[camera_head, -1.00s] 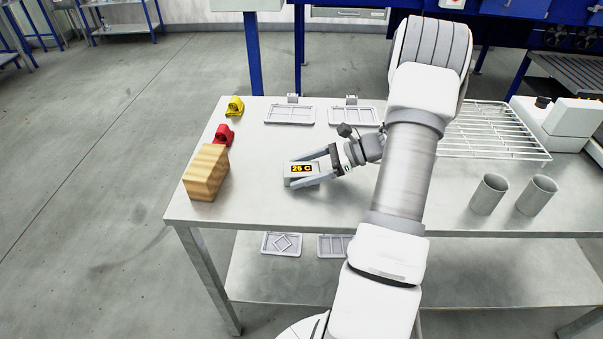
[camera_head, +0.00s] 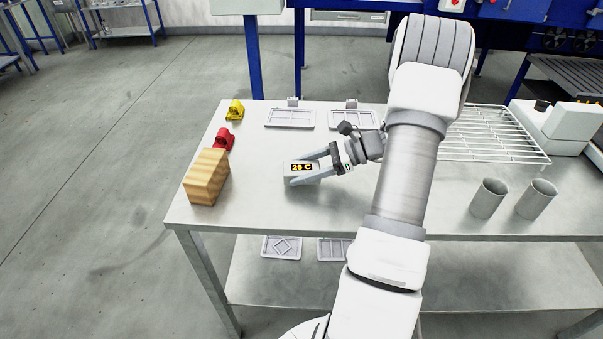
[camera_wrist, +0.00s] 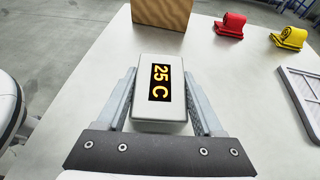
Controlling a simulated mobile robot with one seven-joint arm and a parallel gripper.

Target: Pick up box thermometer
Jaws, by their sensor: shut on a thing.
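The box thermometer (camera_head: 301,172) is a small white box with a dark display reading "25 C" in yellow. It is at the front left part of the metal table. My gripper (camera_head: 303,170) is shut on it, with one finger along each long side. In the wrist view the box thermometer (camera_wrist: 160,117) sits between the two fingers of my gripper (camera_wrist: 163,100), its display turned sideways. I cannot tell whether its underside touches the table; the underside is hidden.
Flat grey trays (camera_head: 289,118) lie at the back. A wire rack (camera_head: 490,135) and two grey cups (camera_head: 489,198) are on the right. The table (camera_head: 255,195) is clear around the thermometer.

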